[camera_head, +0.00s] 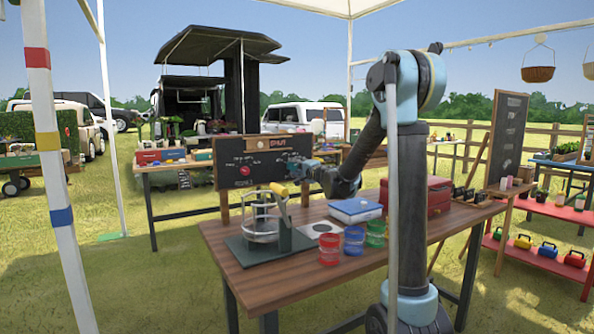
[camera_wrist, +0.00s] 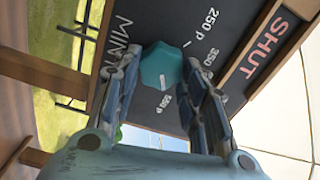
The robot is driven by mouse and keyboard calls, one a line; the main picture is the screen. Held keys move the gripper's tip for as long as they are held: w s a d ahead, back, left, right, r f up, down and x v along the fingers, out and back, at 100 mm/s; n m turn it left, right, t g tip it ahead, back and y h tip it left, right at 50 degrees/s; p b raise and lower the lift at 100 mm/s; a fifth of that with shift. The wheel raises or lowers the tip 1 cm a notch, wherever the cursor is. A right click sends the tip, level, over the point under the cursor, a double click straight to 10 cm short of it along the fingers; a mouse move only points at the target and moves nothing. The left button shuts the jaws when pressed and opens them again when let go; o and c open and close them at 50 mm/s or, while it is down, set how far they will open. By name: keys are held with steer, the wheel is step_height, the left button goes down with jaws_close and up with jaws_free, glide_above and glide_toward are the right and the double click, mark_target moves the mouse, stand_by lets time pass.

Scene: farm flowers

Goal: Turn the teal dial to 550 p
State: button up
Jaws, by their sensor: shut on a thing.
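The teal dial (camera_wrist: 160,62) sits on the dark board (camera_wrist: 228,20) in the wrist view. My gripper (camera_wrist: 164,66) is shut on it, with one finger on each side. White labels "250 p", "350" and "550 p" (camera_wrist: 186,106) curve around the dial's right side. A small white mark shows on the dial's lower face, towards the "550 p" label. I cannot tell whether the two line up exactly.
A red dial (camera_head: 244,170) is on the board's left part. The wooden table (camera_head: 300,278) in front holds a metal press (camera_head: 262,222), a blue-and-white box (camera_head: 355,210), coloured tins (camera_head: 353,241) and a red case (camera_head: 430,196). A wooden sign reads "SHUT" (camera_wrist: 267,50).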

steer(key=shift+d, duration=0.1)
steer(key=o, duration=1.1)
steer(key=shift+f, duration=0.15)
steer(key=shift+c, duration=0.2)
steer(key=v, duration=1.1)
steer(key=shift+s+d, duration=0.25)
steer(key=shift+s, duration=0.05)
